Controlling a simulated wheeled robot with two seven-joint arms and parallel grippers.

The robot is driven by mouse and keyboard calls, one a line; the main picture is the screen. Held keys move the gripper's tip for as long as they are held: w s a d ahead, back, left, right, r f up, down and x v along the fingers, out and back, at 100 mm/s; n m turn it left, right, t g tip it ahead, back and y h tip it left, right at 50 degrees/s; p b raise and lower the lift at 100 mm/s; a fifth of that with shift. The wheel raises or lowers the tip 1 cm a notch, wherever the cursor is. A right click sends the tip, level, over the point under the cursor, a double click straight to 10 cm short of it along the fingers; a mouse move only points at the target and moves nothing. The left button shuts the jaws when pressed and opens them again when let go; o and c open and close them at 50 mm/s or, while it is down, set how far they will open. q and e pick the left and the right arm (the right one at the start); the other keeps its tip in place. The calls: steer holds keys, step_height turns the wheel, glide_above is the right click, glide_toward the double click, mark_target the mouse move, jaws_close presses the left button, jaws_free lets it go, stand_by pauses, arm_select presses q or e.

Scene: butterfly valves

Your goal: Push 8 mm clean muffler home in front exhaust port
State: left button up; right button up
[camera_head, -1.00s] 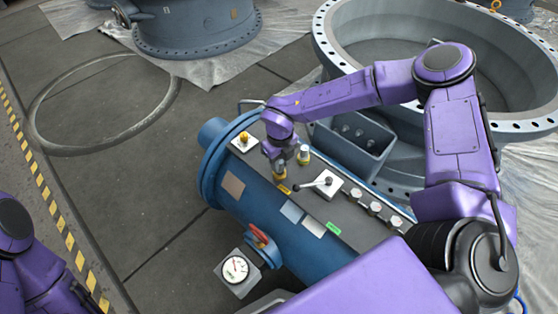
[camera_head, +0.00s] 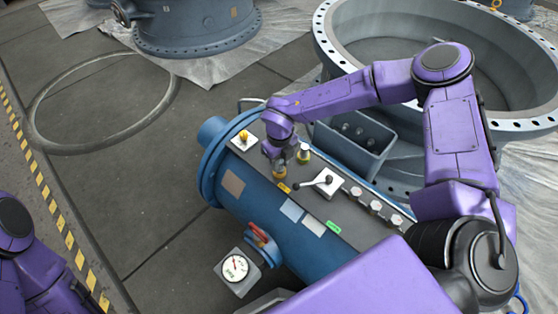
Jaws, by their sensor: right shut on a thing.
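My right gripper (camera_head: 276,158) points down over the top of the blue cylinder (camera_head: 262,207). It is shut on a small brass-coloured muffler (camera_head: 280,171), which stands upright at the dark top plate of the cylinder, on its front side. The fingers partly hide the muffler, and the port under it cannot be seen. A second, yellowish muffler (camera_head: 303,154) stands just right of and behind the gripper, apart from it. My left arm shows at the left edge, but its gripper is out of view.
A lever valve (camera_head: 325,182) on a white plate and several round fittings (camera_head: 375,206) sit right of the gripper. A yellow knob (camera_head: 244,136) is at left. A grey open box (camera_head: 352,146) stands behind. A gauge (camera_head: 236,267) and red handle (camera_head: 259,238) are in front.

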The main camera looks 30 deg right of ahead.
steer(key=shift+f, duration=0.35)
stand_by(0.3)
steer(key=o, duration=1.5)
steer(key=shift+o, duration=0.2)
steer(key=shift+r, duration=0.1)
step_height(320, 180, up, 8)
steer(key=p, duration=0.6)
steer(key=shift+f, duration=0.25)
steer(key=shift+f, duration=0.1)
